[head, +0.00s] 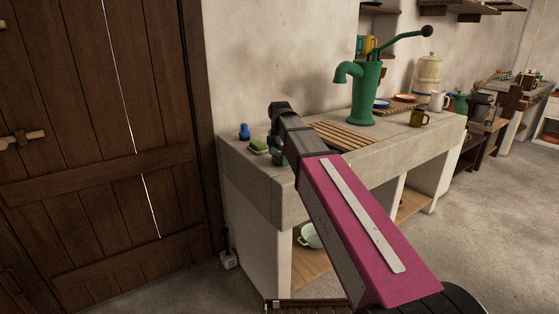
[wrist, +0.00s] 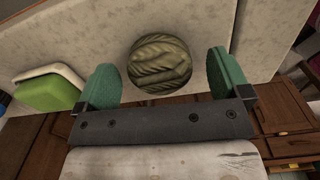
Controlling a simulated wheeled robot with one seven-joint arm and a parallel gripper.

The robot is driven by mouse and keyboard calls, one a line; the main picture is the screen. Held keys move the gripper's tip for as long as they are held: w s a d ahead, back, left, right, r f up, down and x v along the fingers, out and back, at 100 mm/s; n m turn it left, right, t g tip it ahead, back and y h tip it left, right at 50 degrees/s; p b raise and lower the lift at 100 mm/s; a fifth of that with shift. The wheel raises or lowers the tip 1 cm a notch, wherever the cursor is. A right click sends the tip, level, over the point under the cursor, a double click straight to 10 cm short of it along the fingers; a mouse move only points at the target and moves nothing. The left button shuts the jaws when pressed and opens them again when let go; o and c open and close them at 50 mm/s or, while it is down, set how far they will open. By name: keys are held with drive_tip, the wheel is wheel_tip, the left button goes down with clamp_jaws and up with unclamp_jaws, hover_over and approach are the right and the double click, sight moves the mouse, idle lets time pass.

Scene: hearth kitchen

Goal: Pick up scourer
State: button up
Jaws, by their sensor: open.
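The scourer (wrist: 160,62) is a round, dark olive, coarse-woven ball on the pale stone counter in the wrist view. My gripper (wrist: 165,79) is open, with one green finger to the left of the scourer and one to the right. Gaps show on both sides, and the ball lies a little beyond the palm bar, between or just under the fingertips; I cannot tell the exact height. In the head view my gripper (head: 276,150) is at the counter's left end, and the scourer is hidden behind my arm.
A green sponge (head: 258,146) in a white dish and a blue bottle (head: 244,131) stand left of my gripper on the stone counter (head: 246,178). A slatted wooden rack (head: 338,136) and green pump (head: 365,95) are to the right. A wooden door (head: 95,140) is at left.

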sight(279, 154)
drive_tip(key=shift+f, duration=0.6)
drive_tip(key=c, duration=1)
drive_tip(key=shift+r, duration=0.15)
drive_tip(key=shift+r, duration=0.65)
wheel_tip(279, 154, up, 3)
drive_tip(key=shift+w+f, duration=0.1)
drive_tip(key=shift+f, duration=0.05)
drive_tip(key=s+a+r, duration=0.6)
drive_tip(key=s+a, duration=0.2)
drive_tip(key=shift+s+r, duration=0.35)
